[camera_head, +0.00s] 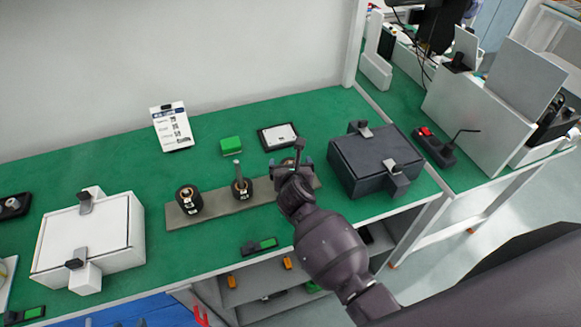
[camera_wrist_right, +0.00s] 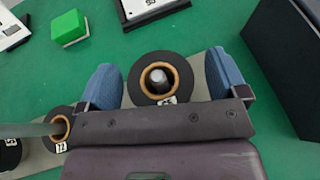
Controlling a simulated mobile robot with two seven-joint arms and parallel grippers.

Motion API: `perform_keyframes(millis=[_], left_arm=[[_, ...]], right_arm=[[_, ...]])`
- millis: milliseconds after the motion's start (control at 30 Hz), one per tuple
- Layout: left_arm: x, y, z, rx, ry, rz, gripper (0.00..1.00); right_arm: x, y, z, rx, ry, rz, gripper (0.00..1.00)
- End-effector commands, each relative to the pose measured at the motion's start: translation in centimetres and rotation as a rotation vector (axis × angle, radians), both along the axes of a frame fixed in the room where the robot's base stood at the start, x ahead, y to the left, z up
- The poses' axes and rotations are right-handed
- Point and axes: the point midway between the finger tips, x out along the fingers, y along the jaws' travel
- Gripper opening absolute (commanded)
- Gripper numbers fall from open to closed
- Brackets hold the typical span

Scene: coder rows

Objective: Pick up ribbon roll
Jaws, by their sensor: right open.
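Black ribbon rolls with brown cores stand on a grey strip base (camera_head: 215,206) on the green table. In the head view one roll (camera_head: 188,200) is at the left and another (camera_head: 241,188) in the middle. The third is mostly hidden behind my right gripper (camera_head: 291,172). In the right wrist view this third roll (camera_wrist_right: 136,84) sits around a grey peg, between the two blue fingers of my open right gripper (camera_wrist_right: 163,76). Gaps show on both sides, so the fingers look apart from it. The middle roll (camera_wrist_right: 58,140) shows at the left. My left gripper is out of view.
A dark box (camera_head: 375,160) stands close to the right of my gripper. A green block (camera_head: 231,147), a white-faced device (camera_head: 279,136) and a sign card (camera_head: 172,127) are behind. A white box (camera_head: 90,240) is at the left.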

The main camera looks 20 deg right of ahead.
Motion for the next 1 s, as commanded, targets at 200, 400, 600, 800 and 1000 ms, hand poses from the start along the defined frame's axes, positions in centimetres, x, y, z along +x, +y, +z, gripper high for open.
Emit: perform_keyframes(millis=[200,400,600,800,1000], left_arm=[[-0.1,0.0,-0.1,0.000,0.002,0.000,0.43],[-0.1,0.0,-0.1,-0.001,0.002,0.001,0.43],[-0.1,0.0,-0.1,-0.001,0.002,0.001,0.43],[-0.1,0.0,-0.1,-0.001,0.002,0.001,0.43],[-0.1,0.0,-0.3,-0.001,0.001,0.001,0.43]], right_arm=[[0.0,0.0,0.0,0.000,0.000,0.000,0.85],[0.0,0.0,0.0,0.000,0.000,0.000,0.55],[0.0,0.0,0.0,0.000,-0.001,0.000,0.37],[0.0,0.0,0.3,0.000,-0.002,0.000,0.37],[0.1,0.0,2.4,0.000,-0.006,-0.001,0.37]])
